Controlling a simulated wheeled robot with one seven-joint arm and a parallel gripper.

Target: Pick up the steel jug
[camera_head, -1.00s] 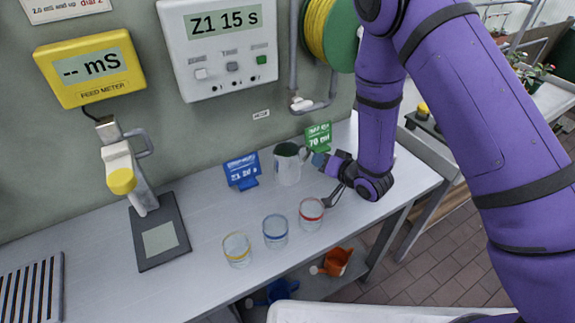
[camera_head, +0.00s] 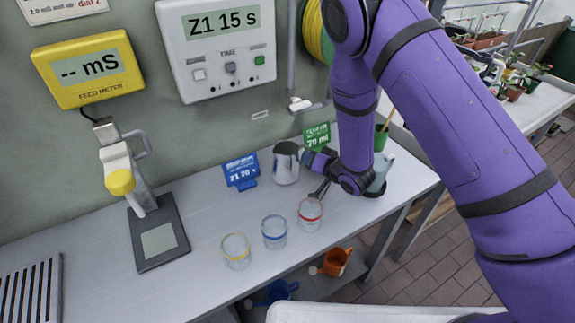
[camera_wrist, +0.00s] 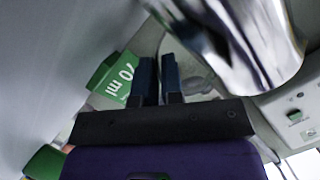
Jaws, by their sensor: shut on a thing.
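The steel jug (camera_head: 286,168) is upright at the back of the bench, between the blue card and the green card. It fills the upper right of the wrist view (camera_wrist: 255,45), large and blurred. My gripper (camera_head: 306,157) is at the jug's right side, where its handle is. In the wrist view my two dark fingers (camera_wrist: 160,72) are close together beside the jug, shut on its handle. The handle is mostly hidden by the fingers. I cannot tell whether the jug's base touches the bench.
Yellow-, blue- and red-banded glasses (camera_head: 236,252) (camera_head: 274,232) (camera_head: 310,214) stand in front. The blue card (camera_head: 241,172) is left of the jug; the green "70 ml" card (camera_head: 317,136) is behind my gripper. A pale watering can (camera_head: 381,168) stands right of my wrist.

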